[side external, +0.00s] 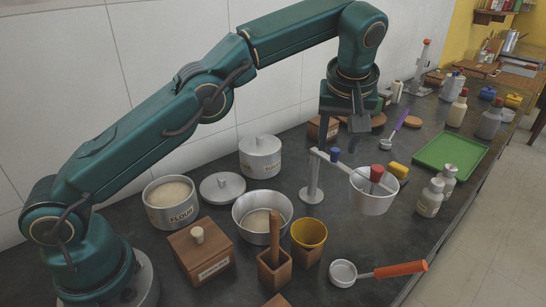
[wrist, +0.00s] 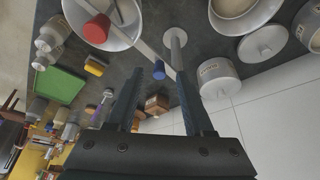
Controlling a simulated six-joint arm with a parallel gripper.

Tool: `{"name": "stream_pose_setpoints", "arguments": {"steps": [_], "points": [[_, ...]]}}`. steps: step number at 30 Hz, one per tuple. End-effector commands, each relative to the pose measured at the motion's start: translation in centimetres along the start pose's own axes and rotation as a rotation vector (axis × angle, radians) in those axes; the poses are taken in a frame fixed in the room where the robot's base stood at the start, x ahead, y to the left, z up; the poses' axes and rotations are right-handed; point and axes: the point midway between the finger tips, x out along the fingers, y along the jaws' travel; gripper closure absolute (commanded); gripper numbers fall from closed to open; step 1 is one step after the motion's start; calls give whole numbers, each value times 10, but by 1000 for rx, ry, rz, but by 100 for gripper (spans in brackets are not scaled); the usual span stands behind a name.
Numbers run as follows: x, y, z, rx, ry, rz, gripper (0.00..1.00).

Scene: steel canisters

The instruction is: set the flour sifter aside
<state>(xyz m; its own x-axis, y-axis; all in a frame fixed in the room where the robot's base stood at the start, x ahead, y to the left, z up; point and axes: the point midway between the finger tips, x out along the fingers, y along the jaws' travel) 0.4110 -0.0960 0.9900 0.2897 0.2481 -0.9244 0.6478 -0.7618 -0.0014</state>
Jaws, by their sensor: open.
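A steel pan (side external: 371,203) with a red knob (side external: 376,172) stands right of centre; I cannot tell for sure that it is the flour sifter. A pale bar (side external: 340,168) joins it to a steel post on a round foot (side external: 312,194). My gripper (side external: 338,142) is open and empty, above the bar and post. The pan (wrist: 120,35) and red knob (wrist: 97,28) lie to the upper left.
An orange-handled scoop (side external: 398,269) lies in front. White bottles (side external: 430,198) and a green tray (side external: 450,160) are right.

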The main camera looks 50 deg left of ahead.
Motion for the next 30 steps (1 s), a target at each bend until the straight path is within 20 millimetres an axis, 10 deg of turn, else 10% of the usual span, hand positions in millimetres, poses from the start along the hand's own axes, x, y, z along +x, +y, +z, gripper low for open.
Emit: {"name": "stream_pose_setpoints", "arguments": {"steps": [30], "points": [[-42, 0, 103, 1, 0, 2, 48]]}}
